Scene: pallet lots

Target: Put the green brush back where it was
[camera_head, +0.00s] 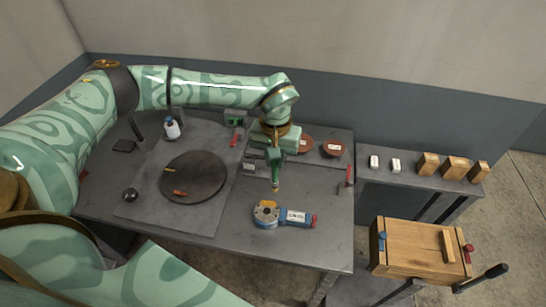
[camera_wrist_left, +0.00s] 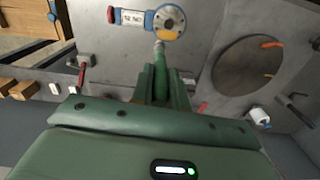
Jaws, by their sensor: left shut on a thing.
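My left gripper (camera_head: 274,158) is shut on the green brush (camera_head: 276,183), whose tan tip points down over the grey table (camera_head: 225,220). In the left wrist view the brush (camera_wrist_left: 160,57) sticks out from between the fingers of the left gripper (camera_wrist_left: 163,75). Its upper part is hidden by the fingers. The brush is to the right of the dark round plate (camera_head: 205,173) and behind the blue tool with a round metal head (camera_head: 267,213). I cannot tell whether its tip touches the table. My right gripper is not in view.
A white bottle (camera_head: 172,129) and a black knob (camera_head: 130,195) stand on the left. Reddish discs (camera_head: 333,150) lie at the back right, and a red-handled clamp (camera_head: 347,178) is at the right edge. A wooden box (camera_head: 410,250) stands lower right. White and wooden blocks (camera_head: 428,163) line a side table.

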